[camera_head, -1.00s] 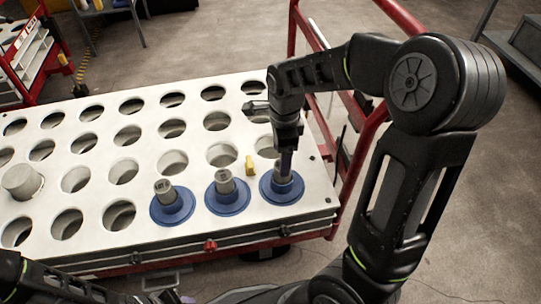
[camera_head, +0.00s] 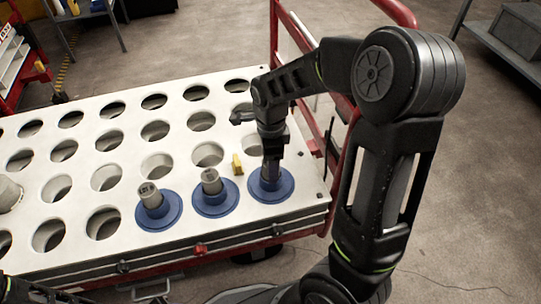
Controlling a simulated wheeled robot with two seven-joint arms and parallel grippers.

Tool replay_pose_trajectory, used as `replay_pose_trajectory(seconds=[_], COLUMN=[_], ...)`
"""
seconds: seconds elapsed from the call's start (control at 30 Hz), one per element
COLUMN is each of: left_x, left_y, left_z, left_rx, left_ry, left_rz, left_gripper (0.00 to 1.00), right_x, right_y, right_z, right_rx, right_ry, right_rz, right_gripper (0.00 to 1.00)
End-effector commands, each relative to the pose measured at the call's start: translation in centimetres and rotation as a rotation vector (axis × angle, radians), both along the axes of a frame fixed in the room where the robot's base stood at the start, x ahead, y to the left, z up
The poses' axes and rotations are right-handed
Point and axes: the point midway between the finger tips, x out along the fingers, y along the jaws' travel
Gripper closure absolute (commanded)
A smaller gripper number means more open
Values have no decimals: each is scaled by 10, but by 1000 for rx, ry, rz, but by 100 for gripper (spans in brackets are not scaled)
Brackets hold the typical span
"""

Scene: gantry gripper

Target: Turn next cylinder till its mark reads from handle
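Three grey cylinders on round blue bases stand in the front row of the white perforated table top (camera_head: 134,188): a left one (camera_head: 150,196), a middle one (camera_head: 211,182) and a right one, of which the blue base (camera_head: 284,188) shows. Dark tops show on the left and middle cylinders, but I cannot read their marks. My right gripper (camera_head: 270,168) points straight down over the right cylinder and hides most of it. Whether its fingers touch or grip it is not clear. The red cart handle (camera_head: 388,10) rises at the right end. My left gripper is out of view.
A small yellow block (camera_head: 237,164) stands on the table top behind the middle and right cylinders. Empty holes fill most of the top. Red rails bound the right end.

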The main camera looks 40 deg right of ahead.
Motion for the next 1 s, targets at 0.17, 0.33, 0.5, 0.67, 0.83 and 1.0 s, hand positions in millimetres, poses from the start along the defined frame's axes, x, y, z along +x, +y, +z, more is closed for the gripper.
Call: replay_pose_trajectory(seconds=[0.17,0.33,0.5,0.67,0.83,1.0], left_x=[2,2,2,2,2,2], left_y=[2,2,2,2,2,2], left_z=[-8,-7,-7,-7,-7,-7], left_rx=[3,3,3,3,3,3], left_ry=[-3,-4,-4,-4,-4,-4], left_rz=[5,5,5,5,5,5], left_gripper=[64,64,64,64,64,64], right_x=[0,0,0,0,0,0], right_y=[0,0,0,0,0,0], right_z=[-17,-19,-18,-18,-18,-18], right_rx=[0,0,0,0,0,0], right_ry=[1,-1,-1,-1,-1,-1], right_rz=[0,0,0,0,0,0], right_gripper=[29,29,32,45,59,73])
